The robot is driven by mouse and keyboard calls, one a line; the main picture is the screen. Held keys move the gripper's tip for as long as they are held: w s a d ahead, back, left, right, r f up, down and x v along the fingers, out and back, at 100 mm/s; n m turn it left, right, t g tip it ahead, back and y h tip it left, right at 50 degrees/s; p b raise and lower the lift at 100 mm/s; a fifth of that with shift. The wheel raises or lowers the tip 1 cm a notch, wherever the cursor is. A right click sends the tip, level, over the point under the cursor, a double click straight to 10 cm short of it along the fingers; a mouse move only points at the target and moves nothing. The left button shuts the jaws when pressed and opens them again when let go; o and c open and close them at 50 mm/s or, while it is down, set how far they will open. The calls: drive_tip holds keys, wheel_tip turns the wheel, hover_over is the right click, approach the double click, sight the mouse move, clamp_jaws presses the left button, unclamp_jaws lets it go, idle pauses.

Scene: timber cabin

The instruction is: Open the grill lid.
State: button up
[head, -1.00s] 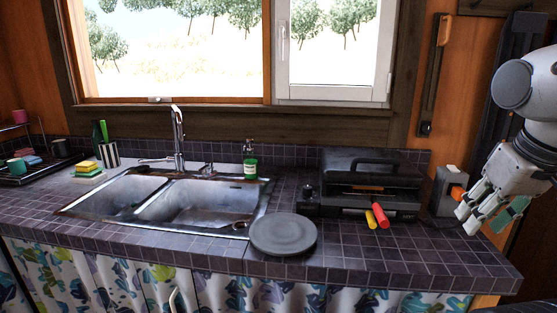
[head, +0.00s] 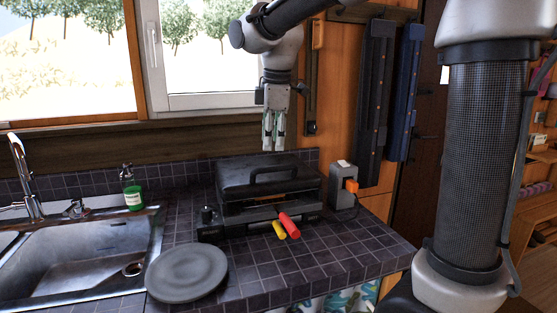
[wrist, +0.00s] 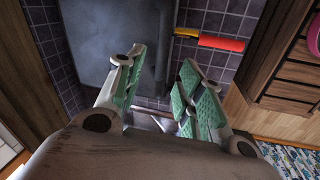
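The black grill (head: 235,205) stands on the dark tiled counter. Its lid (head: 235,175) is down, with a dark bar handle (head: 275,172) on it. In the wrist view, the lid (wrist: 88,40) fills the upper left and the handle bar (wrist: 163,45) runs down beside it. My gripper (head: 273,146) points down above the back part of the grill, apart from the lid. In the wrist view its green-padded fingers (wrist: 160,65) are spread with nothing between them.
A grey plate (head: 187,272), soap bottle (head: 131,189) and sink (head: 80,255) are to the left.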

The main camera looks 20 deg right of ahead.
sight(273, 167)
drive_tip(key=f, duration=0.2)
drive_tip(key=w+f+n, duration=0.1)
drive_tip(key=f, duration=0.2)
drive_tip(key=f+n, duration=0.1)
drive_tip(key=f, duration=0.1)
drive_tip(key=shift+w+d+f, duration=0.15)
drive_tip(key=shift+d+f, duration=0.05)
clamp_jaws()
